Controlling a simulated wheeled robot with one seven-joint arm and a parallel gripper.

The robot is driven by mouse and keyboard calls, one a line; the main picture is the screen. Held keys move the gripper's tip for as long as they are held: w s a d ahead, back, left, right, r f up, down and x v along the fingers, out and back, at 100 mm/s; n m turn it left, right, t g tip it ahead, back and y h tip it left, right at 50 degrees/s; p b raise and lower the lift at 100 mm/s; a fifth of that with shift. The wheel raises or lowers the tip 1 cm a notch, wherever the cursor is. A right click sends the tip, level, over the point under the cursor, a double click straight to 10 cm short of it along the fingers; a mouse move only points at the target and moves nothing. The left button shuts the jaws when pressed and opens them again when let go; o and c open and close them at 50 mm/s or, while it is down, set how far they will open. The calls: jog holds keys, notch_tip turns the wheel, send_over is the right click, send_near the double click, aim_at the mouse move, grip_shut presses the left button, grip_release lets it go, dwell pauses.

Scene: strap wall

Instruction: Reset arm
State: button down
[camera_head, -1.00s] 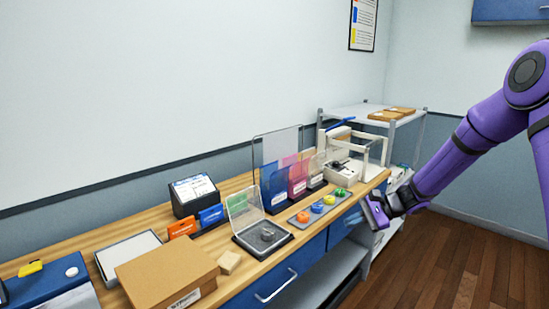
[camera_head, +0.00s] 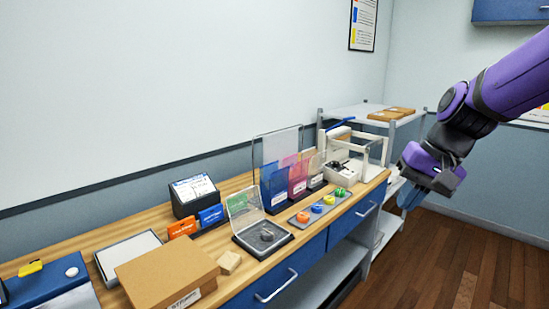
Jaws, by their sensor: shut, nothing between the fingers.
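My purple arm reaches in from the right edge. My gripper (camera_head: 411,198) hangs off the right end of the wooden counter (camera_head: 222,234), in front of the grey shelf unit. It points down and is shut with nothing in it. It touches nothing that I can see. The fingertips are small and dark in this view.
The counter holds a cardboard box (camera_head: 167,273), a clear-lidded case (camera_head: 264,237), a tray of colored knobs (camera_head: 318,210), blue, pink and tan holders, and a white machine (camera_head: 346,166). Blue drawers (camera_head: 277,278) are below. A grey shelf (camera_head: 362,113) stands behind. The wooden floor (camera_head: 446,265) at right is clear.

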jog(key=s+d+r+n+t+h, duration=0.1)
jog(key=s+d+r+t+h, duration=0.1)
jog(key=s, duration=0.5)
jog(key=s+d+r+n+t+h, duration=0.1)
jog(key=s+d+r+n+h, duration=0.1)
jog(key=s, duration=0.6)
jog(key=shift+s+d+r+t, duration=0.25)
jog(key=shift+d+r+t, duration=0.25)
jog(key=shift+d, duration=0.4)
